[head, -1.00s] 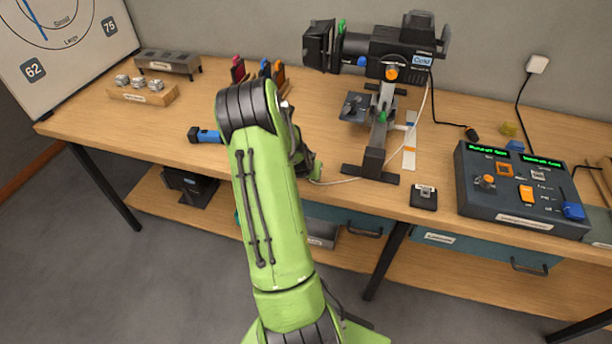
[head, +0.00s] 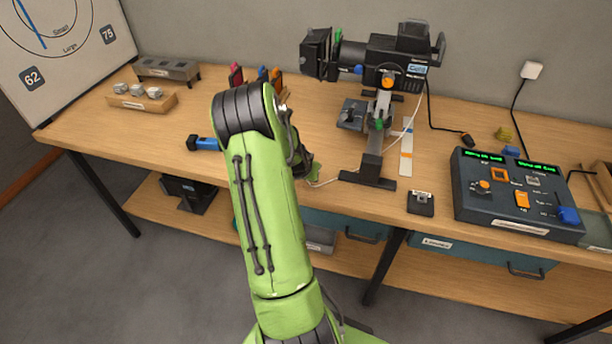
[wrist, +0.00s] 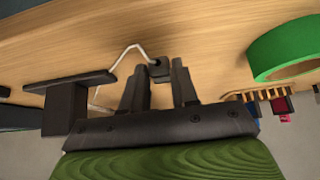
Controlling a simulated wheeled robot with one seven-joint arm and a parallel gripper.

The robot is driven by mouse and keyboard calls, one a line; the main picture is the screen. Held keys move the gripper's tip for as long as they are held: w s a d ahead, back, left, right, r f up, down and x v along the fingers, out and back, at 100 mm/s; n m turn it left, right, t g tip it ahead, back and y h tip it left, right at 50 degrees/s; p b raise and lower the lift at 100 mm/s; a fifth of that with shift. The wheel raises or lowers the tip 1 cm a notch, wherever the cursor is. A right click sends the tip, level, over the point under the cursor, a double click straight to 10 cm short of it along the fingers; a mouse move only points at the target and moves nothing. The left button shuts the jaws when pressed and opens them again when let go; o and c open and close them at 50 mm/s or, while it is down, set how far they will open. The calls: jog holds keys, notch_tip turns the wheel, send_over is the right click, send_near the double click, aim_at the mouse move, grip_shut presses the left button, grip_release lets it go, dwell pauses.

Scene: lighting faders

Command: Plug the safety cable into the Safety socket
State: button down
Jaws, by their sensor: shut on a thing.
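My gripper (wrist: 161,78) is shut on a small dark plug (wrist: 159,66), the end of the safety cable, in the wrist view. The thin white cable (wrist: 122,55) bends away from the plug to the left. In the head view the cable (head: 326,183) shows to the right of my arm, and a white line hangs below the lantern. My gripper is mostly hidden behind my green arm there. The black lantern (head: 352,52) stands on a dark stand (head: 372,165) right of my arm. I cannot make out the Safety socket or its label in either view.
A control desk (head: 515,200) with faders stands at the right, and a small dark box (head: 421,203) lies near the front edge. A green ring-shaped thing (wrist: 285,50) is close on the right in the wrist view. A tray of knobs (head: 142,100) sits at the left.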

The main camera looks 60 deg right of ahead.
jog(key=shift+r+p, duration=0.6)
jog(key=shift+r, duration=0.85)
